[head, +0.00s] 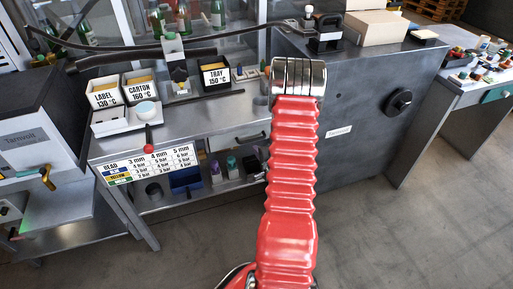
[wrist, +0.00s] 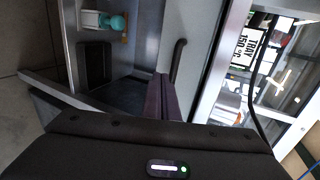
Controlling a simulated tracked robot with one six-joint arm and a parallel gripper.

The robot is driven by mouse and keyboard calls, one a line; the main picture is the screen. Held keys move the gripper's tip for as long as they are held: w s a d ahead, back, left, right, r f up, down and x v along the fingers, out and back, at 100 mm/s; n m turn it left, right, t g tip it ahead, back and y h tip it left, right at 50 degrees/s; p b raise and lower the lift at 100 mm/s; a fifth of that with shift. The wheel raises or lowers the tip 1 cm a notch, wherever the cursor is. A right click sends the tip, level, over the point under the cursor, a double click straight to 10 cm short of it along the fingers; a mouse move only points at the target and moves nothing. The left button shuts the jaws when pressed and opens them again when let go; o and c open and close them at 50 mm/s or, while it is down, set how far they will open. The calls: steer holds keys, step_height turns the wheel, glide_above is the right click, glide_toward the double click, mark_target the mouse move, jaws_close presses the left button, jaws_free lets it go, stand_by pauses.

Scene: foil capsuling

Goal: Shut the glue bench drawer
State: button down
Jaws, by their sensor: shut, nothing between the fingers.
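The glue bench drawer (head: 238,139) is under the bench top in the head view, just left of my red arm, with a dark handle on its grey front. In the wrist view, turned on its side, the grey drawer front (wrist: 199,62) is a pale panel with a dark bar handle (wrist: 179,60). My gripper (wrist: 163,80) is shut and empty, its fingertips close beside the handle in the picture. I cannot tell whether they touch it, nor how far the drawer stands out. In the head view my arm hides the gripper.
The bench top carries the LABEL (head: 104,91), CARTON (head: 141,86) and TRAY (head: 214,74) boxes. A settings sign (head: 150,163) hangs at its front. Below, a shelf holds a blue bin (head: 186,180) and small bottles. A grey cabinet (head: 352,150) stands right of my arm.

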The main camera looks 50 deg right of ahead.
steer(key=v, duration=1.1)
steer(key=shift+s+f, duration=0.3)
steer(key=shift+f, duration=0.05)
